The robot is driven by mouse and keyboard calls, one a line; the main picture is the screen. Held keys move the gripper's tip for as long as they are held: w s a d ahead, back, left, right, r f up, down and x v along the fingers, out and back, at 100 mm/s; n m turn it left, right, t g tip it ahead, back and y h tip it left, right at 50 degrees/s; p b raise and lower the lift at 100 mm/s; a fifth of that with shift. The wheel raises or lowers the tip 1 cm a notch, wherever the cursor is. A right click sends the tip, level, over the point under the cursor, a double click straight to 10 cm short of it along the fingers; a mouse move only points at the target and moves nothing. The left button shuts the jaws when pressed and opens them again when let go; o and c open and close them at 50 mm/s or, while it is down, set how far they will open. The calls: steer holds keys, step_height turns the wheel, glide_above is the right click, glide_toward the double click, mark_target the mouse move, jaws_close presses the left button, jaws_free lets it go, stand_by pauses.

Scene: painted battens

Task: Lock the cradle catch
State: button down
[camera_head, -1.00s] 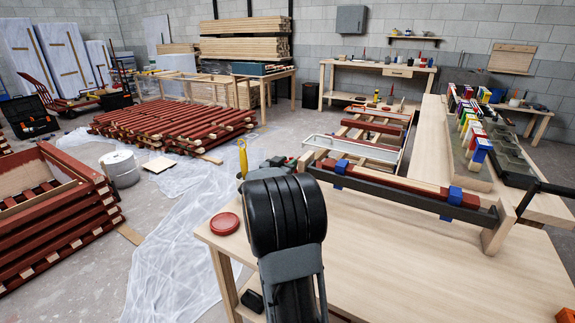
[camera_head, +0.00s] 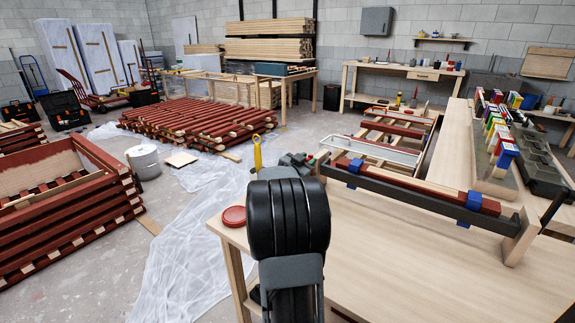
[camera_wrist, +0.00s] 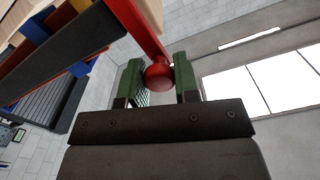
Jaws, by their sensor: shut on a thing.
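The cradle (camera_head: 420,192) stands on the workbench as a dark rail, with a red batten (camera_head: 415,185) along it and blue clips (camera_head: 470,208) around it. A pale bar (camera_head: 380,153) lies behind the batten. In the wrist view my gripper (camera_wrist: 159,75) has its green fingers on either side of a red ball knob (camera_wrist: 159,77) and is shut on it. The knob ends a red lever (camera_wrist: 143,28) that runs up the picture. The rail shows at upper left there (camera_wrist: 75,65). In the head view my wrist hides most of the gripper and the knob.
The workbench (camera_head: 430,270) is bare in front of the cradle. A red disc (camera_head: 233,216) lies at its left corner. A row of coloured items (camera_head: 498,140) stands behind at right. Stacked red frames (camera_head: 70,205) and plastic sheeting (camera_head: 190,240) are on the floor at left.

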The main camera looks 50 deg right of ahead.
steer(key=shift+s+f+m, duration=0.1)
steer(key=shift+s+m, duration=0.15)
steer(key=shift+m, duration=0.15)
steer(key=c, duration=0.9)
jaws_free()
steer(key=shift+o, duration=0.2)
steer(key=s+a+p, duration=0.1)
steer(key=a, duration=1.2)
steer(key=shift+a+p, duration=0.35)
steer(key=shift+p, duration=0.05)
